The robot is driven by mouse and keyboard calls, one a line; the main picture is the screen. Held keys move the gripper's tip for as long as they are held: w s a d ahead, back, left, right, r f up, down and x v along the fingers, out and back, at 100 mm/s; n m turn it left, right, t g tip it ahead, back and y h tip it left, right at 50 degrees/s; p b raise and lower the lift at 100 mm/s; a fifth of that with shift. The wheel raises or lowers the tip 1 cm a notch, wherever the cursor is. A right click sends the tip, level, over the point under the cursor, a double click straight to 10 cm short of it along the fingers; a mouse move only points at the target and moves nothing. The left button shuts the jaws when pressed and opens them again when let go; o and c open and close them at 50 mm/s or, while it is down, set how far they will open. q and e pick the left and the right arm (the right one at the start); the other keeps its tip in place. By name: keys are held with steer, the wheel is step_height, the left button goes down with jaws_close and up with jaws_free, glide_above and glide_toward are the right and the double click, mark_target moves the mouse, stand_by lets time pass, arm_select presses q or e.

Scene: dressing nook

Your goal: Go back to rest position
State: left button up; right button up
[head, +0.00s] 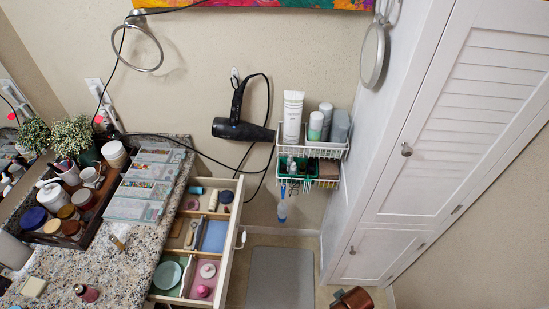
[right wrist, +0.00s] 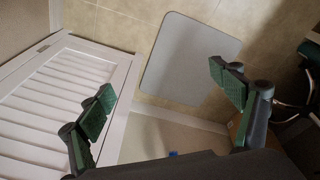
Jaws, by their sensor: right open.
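My right gripper (right wrist: 160,100) shows in the right wrist view. Its two green-padded fingers stand wide apart with nothing between them. Beyond them are the tiled floor, a grey mat (right wrist: 190,58) and a white louvred door (right wrist: 65,95). My left gripper is not in the head view, and neither gripper can be made out there.
An open drawer (head: 239,215) with divided compartments juts from the granite counter (head: 125,262). A tall white cabinet (head: 440,120) stands at right. A wire rack (head: 340,152) with bottles and a black hair dryer (head: 240,130) hang on the wall. The floor mat (head: 280,278) is clear.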

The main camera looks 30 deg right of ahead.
steer(key=s+a+f+p, duration=0.1)
steer(key=s+f+p, duration=0.15)
steer(key=f, duration=0.75)
steer(key=s+f+p, duration=0.2)
steer(key=s+f, duration=0.2)
steer(key=f, duration=0.6)
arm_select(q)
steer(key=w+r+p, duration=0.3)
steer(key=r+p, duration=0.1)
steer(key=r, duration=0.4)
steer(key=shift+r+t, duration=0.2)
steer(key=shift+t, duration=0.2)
arm_select(e)
steer(key=s+f, duration=0.4)
steer(key=s, duration=0.4)
steer(key=s+f+n+g, duration=0.1)
steer(key=s+f, duration=0.3)
steer(key=s, duration=0.4)
steer(key=shift+s+f+y, duration=0.25)
steer(key=shift+s+y, duration=0.05)
steer(key=shift+s, duration=0.05)
